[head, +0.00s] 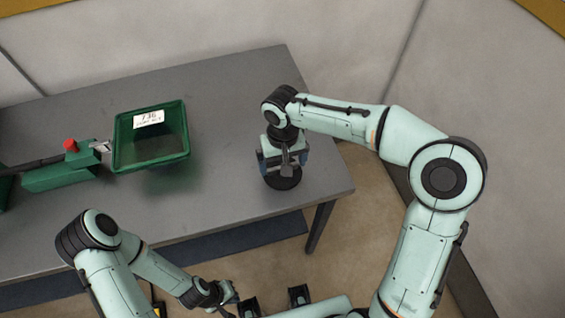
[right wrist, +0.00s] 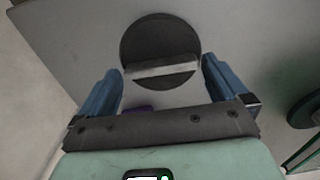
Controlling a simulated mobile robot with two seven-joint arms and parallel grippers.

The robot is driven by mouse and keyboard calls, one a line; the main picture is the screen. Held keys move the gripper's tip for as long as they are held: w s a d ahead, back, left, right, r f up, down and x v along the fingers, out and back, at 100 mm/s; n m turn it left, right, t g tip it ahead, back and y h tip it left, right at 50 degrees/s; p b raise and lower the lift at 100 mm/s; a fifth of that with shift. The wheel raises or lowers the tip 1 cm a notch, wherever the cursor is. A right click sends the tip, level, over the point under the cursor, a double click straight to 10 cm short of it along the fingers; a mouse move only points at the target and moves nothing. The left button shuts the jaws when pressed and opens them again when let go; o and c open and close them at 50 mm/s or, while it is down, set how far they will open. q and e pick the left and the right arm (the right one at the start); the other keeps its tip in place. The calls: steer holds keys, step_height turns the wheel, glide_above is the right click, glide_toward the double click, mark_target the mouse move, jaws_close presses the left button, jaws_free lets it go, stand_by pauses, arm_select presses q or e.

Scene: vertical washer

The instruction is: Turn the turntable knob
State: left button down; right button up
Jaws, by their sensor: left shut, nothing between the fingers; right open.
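The turntable knob (right wrist: 160,66) shows in the right wrist view as a dark round disc with a light grey bar across it. In the head view, its dark disc (head: 284,183) sits near the table's right end, partly hidden by my right gripper. My right gripper (right wrist: 160,76) is open, with one blue finger on each side of the grey bar. Whether the fingers touch the knob cannot be told. In the head view, my right gripper (head: 284,165) points down over the disc. My left gripper (head: 231,296) is shut and empty at the bottom, away from the table.
The grey table (head: 235,90) is largely bare around the knob. A green bin (head: 120,145) with a white label stands to the left. Beside it is a green device (head: 60,176) with a red button (head: 71,145). A pale wall (head: 230,25) stands behind the table.

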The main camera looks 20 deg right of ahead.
steer(key=shift+f, duration=0.35)
steer(key=c, duration=0.7)
arm_select(q)
steer(key=shift+w+r, duration=0.1)
steer(key=shift+r, duration=0.05)
arm_select(e)
steer(key=shift+n, duration=0.4)
steer(key=n+p, duration=0.1)
steer(key=n, duration=0.3)
steer(key=shift+r+n+p, duration=0.1)
steer(key=shift+n+p, duration=0.2)
arm_select(q)
steer(key=w+r, duration=0.1)
steer(key=r, duration=0.1)
steer(key=w+r+p, duration=0.1)
steer(key=shift+w+r, duration=0.35)
steer(key=shift+w, duration=0.05)
arm_select(e)
steer(key=n, duration=0.5)
arm_select(q)
steer(key=shift+p, duration=0.3)
arm_select(e)
steer(key=shift+n, duration=0.3)
